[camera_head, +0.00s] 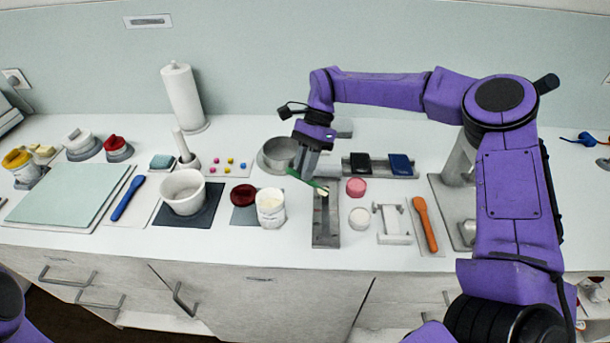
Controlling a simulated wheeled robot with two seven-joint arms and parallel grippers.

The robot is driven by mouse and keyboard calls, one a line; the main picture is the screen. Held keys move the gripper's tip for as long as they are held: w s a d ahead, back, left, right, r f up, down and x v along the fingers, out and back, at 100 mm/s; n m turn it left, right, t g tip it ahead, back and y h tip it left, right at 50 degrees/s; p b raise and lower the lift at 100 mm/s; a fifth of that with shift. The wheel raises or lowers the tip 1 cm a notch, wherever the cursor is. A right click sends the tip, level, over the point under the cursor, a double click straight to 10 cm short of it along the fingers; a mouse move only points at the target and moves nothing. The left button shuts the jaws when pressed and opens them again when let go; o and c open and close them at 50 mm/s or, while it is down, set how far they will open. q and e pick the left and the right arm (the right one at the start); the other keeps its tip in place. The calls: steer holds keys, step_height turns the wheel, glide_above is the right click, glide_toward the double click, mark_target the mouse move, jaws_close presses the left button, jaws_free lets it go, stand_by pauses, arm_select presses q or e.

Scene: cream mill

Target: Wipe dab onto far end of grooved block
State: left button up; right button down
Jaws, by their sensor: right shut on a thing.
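My right gripper (305,172) points down over the counter, shut on a green spatula (308,182). The spatula slants down to the right, and a small pale dab (323,192) shows at its tip. The grey grooved block (326,232) lies lengthwise from back to front under the tip. The tip is over the far part of the block; I cannot tell whether it touches. The gripper hides some of the block's far surroundings. My left gripper is not in view.
A grey metal bowl (279,152) stands close behind and left of the gripper. An open cream jar (270,208) stands left of the block. A pink round (356,187) and a white round (359,218) lie to its right, before an orange spatula (424,222).

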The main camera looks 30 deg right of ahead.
steer(key=shift+r+p, duration=2.15)
steer(key=shift+r, duration=0.75)
